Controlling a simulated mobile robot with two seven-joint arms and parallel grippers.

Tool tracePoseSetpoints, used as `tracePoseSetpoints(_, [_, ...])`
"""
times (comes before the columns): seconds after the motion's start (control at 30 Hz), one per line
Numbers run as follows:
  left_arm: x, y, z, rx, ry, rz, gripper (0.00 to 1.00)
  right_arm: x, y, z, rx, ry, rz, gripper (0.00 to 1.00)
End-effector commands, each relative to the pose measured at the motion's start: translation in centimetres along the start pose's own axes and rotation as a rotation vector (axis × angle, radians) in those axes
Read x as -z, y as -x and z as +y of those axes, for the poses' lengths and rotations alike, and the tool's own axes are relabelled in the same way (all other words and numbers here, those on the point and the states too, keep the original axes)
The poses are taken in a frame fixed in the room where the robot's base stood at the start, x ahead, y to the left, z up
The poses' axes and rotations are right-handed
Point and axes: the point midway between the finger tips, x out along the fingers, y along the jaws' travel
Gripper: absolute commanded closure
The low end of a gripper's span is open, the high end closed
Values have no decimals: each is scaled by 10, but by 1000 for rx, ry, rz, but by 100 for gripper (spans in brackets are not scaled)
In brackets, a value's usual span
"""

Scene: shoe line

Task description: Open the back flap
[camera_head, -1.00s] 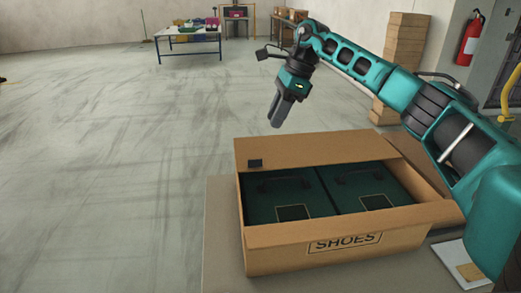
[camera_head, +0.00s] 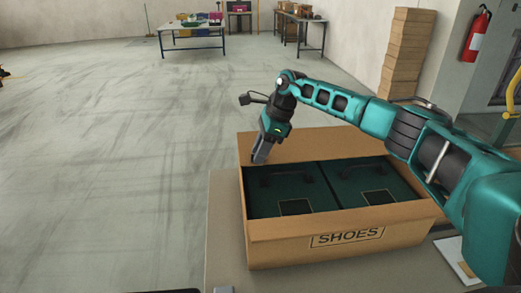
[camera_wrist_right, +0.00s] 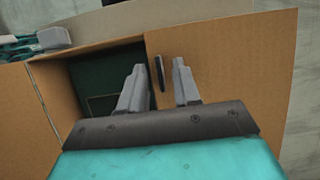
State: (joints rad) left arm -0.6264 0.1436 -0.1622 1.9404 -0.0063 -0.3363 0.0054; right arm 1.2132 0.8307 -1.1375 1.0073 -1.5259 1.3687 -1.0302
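An open cardboard carton (camera_head: 290,253) marked SHOES stands on a grey-brown surface in the head view. Its back flap (camera_head: 325,146) runs along the far side and also shows in the right wrist view (camera_wrist_right: 235,65). A small dark tab (camera_wrist_right: 158,73) is on the flap near its edge. My right gripper (camera_head: 259,160) is at the flap's left end; in the wrist view its fingers (camera_wrist_right: 160,80) are apart, with the tab between them. Whether they touch it is unclear. A grey tip (camera_head: 224,290) at the bottom edge may be my left gripper, mostly cut off.
Two dark green boxes (camera_head: 282,187) (camera_head: 366,181) lie inside the carton. A white sheet or pad (camera_head: 455,255) lies at its right. Stacked cartons (camera_head: 407,55), a fire extinguisher (camera_head: 475,38) and tables (camera_head: 190,43) are far back.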

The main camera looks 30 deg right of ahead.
Motion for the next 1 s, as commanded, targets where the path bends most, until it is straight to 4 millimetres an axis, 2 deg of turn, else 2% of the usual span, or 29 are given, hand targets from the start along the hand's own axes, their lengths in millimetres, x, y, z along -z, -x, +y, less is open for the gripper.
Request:
tracePoseSetpoints(0.2, [0,0,0,0,0,0,57,0,0,0,0,0,0,69])
tracePoseSetpoints(0.53, [0,0,0,0,0,0,57,0,0,0,0,0,0,100])
tracePoseSetpoints(1.0, [0,0,0,-1,0,1,57,0,0,0,0,0,0,100])
